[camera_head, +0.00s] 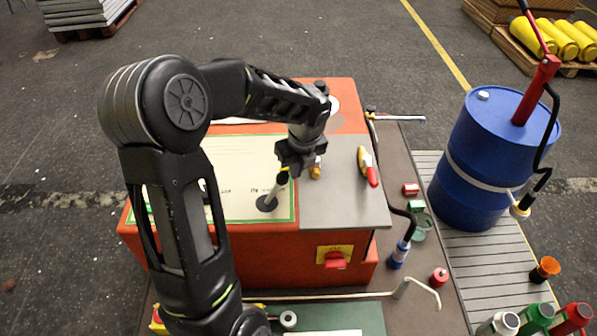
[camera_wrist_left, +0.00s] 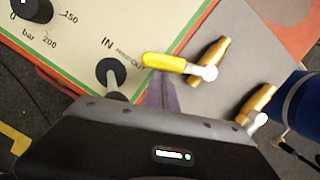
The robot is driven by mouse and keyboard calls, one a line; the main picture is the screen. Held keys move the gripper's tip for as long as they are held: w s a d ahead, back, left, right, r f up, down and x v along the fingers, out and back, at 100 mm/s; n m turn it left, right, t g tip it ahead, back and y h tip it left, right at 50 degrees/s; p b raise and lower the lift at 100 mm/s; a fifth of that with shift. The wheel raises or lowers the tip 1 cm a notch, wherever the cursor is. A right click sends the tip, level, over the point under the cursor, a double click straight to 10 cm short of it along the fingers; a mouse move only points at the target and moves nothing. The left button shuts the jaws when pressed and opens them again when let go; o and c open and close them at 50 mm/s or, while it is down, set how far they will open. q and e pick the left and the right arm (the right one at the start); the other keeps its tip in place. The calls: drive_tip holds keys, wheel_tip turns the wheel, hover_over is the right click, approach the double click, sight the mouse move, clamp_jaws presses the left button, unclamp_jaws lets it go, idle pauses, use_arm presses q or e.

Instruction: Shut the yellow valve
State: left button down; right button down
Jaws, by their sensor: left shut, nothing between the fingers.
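The yellow valve has a brass body (camera_wrist_left: 210,62) and a yellow handle (camera_wrist_left: 164,62) in the left wrist view. The handle points left, across the line of the body, towards the cream panel. In the head view my gripper hides most of it; a bit of brass (camera_head: 315,173) shows beside the fingers. My left gripper (camera_head: 299,165) is shut and empty, pointing down over the valve. Its dark housing fills the bottom of the wrist view. I cannot tell whether it touches the handle. My right gripper is not in view.
A red-handled valve (camera_head: 371,174) stands to the right on the grey plate (camera_head: 345,208). A black-based lever (camera_head: 267,203) rises close left of my gripper. A red switch (camera_head: 335,260) is on the orange box's front. A blue drum (camera_head: 470,190) stands farther right.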

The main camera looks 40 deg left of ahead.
use_arm(q)
drive_tip(key=shift+r+p, duration=0.1)
drive_tip(key=shift+p, duration=0.2)
drive_tip(key=a+m+p, duration=0.1)
drive_tip(key=p, duration=0.1)
drive_tip(key=a+m+p, duration=0.1)
drive_tip(key=p, duration=0.1)
drive_tip(key=m+p, duration=0.2)
drive_tip(key=shift+w+a+r+t+h+p, duration=0.25)
drive_tip(key=shift+a+t+h+p, duration=0.05)
drive_tip(key=shift+a+t+p, duration=0.1)
drive_tip(key=shift+w+a+f, duration=0.15)
drive_tip(key=shift+w+a, duration=0.05)
drive_tip(key=shift+a, duration=0.1)
drive_tip(key=shift+f, duration=0.15)
